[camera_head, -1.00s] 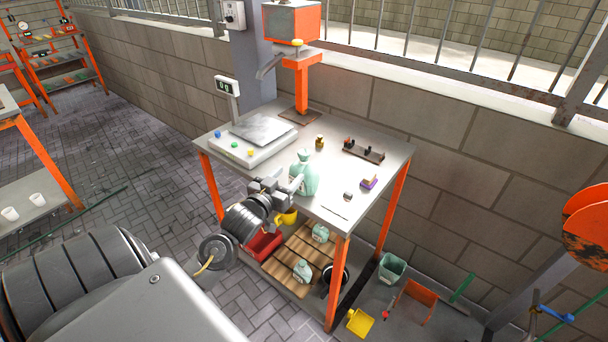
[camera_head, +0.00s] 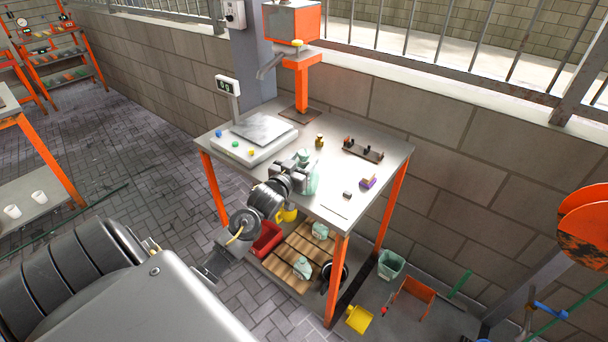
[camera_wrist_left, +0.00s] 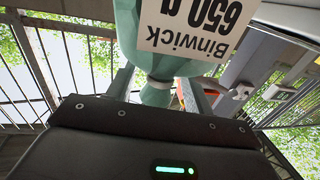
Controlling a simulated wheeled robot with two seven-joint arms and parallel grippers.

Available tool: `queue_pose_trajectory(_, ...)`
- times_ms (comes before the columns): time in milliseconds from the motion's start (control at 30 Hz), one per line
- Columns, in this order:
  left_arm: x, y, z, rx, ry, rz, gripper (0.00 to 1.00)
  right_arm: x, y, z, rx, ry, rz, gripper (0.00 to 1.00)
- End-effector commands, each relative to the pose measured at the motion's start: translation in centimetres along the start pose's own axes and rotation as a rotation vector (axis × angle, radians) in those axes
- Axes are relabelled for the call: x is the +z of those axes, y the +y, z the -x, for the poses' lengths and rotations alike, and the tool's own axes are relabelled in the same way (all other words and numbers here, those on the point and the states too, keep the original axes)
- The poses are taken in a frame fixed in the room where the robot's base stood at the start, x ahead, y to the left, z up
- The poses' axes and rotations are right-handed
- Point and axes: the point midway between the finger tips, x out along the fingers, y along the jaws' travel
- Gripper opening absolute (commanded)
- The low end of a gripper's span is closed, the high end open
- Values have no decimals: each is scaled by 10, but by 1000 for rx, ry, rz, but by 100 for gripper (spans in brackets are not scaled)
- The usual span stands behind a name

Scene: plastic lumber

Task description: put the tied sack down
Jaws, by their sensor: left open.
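The tied sack (camera_head: 311,184), pale green with a white label, stands on the grey table top (camera_head: 370,205), partly hidden behind my left gripper (camera_head: 301,170). In the left wrist view the sack (camera_wrist_left: 132,40) shows large and inverted, its label reading "Binwick 650 g". Its tied neck lies between the two fingers of my left gripper (camera_wrist_left: 160,88), which is open. I cannot tell whether a finger touches the sack. My right gripper is out of view.
A scale (camera_head: 248,150) is left of the sack. A brass weight (camera_head: 319,141), a dark rack (camera_head: 363,151) and a purple-and-yellow block (camera_head: 368,181) stand behind and right. Two similar sacks (camera_head: 303,267) rest on the slatted lower shelf.

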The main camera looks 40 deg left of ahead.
Motion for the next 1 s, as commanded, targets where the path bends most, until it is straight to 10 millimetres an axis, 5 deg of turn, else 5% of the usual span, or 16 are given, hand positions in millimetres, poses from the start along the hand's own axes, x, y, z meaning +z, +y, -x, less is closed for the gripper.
queue_pose_trajectory(167,-1,0,-21,-1,0,0,52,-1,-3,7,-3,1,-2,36)
queue_pose_trajectory(433,1,0,-24,0,-1,-1,52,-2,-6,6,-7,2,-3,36)
queue_pose_trajectory(833,1,1,-23,0,-2,0,1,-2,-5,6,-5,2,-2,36)
queue_pose_trajectory(1000,2,1,-23,0,-3,0,0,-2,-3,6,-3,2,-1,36)
